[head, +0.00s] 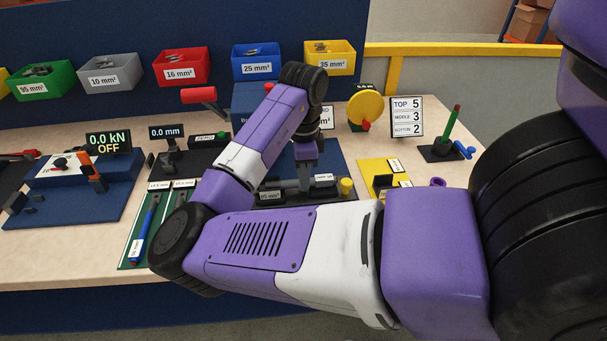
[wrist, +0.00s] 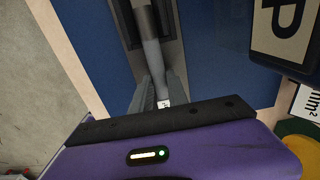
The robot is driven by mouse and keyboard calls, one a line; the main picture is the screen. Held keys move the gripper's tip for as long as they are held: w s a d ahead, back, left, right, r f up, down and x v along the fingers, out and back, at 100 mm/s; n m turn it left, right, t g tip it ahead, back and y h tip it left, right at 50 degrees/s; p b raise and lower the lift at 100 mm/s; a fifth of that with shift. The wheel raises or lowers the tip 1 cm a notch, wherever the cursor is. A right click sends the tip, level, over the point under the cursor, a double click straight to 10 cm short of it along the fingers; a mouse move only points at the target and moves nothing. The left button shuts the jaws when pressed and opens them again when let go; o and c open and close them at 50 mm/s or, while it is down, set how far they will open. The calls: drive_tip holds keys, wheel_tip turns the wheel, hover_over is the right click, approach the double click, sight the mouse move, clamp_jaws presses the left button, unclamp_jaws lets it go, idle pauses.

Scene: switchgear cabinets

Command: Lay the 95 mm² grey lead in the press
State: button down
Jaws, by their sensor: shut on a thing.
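My gripper (head: 306,176) points down over the middle of the bench and is shut on a grey lead. In the wrist view the lead (wrist: 150,48) runs from the top edge down between the fingers (wrist: 156,90), over a dark recess. A dark holder (head: 262,199) with a 95 mm² label lies just below the gripper in the head view. My arm hides part of it, so I cannot tell whether the lead touches it. A blue block (head: 246,97) behind my arm is partly hidden. I cannot tell whether it is the press.
Coloured bins, among them the yellow 35 mm² bin (head: 330,58), line the back. A 0.0 kN display (head: 108,142) stands left, beside a blue fixture (head: 75,195). The front right bench is hidden by my arm.

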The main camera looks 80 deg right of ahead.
drive_tip(key=shift+w+a+f, duration=0.1)
drive_tip(key=shift+w+a, duration=0.1)
drive_tip(key=shift+w, duration=0.25)
idle(0.6)
drive_tip(key=c, duration=1.2)
unclamp_jaws()
drive_tip(key=shift+r, duration=3.9)
drive_tip(key=shift+s, duration=0.1)
